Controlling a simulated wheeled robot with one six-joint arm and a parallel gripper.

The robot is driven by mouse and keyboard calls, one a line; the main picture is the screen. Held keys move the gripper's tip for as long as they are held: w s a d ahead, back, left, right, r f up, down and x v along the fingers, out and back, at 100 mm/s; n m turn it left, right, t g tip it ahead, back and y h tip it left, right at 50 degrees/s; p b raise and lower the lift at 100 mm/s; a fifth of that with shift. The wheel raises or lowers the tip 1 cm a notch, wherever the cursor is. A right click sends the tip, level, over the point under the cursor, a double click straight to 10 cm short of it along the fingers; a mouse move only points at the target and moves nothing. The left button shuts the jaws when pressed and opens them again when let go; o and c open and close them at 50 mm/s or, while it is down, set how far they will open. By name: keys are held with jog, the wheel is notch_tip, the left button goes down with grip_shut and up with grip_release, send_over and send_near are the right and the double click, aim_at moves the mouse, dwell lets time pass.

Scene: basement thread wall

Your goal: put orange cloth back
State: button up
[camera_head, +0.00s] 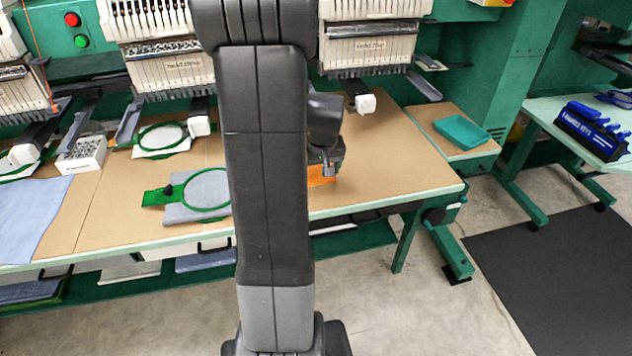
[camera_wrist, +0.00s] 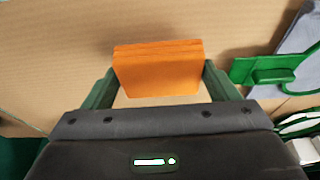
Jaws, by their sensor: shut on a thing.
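The orange cloth (camera_wrist: 158,72) is a folded, squarish stack of several layers. In the wrist view it sits between the two fingers of my gripper (camera_wrist: 158,88), which are shut on its left and right sides. In the head view only a small part of the orange cloth (camera_head: 321,176) shows beside my arm, over the tan tabletop (camera_head: 390,165). My gripper is mostly hidden behind my arm there. I cannot tell whether the cloth touches the tabletop.
A green hoop on grey cloth (camera_head: 205,188) lies left of my arm; its green bracket (camera_wrist: 262,70) shows in the wrist view. Embroidery machine heads (camera_head: 370,45) overhang the back. A teal tray (camera_head: 461,132) sits at right. Tabletop right of my arm is clear.

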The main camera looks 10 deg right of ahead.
jog(key=shift+f, duration=1.9)
jog(key=shift+f, duration=0.2)
jog(key=o, duration=0.8)
jog(key=shift+r, duration=0.1)
jog(key=shift+r, duration=0.1)
jog(key=v, duration=1.2)
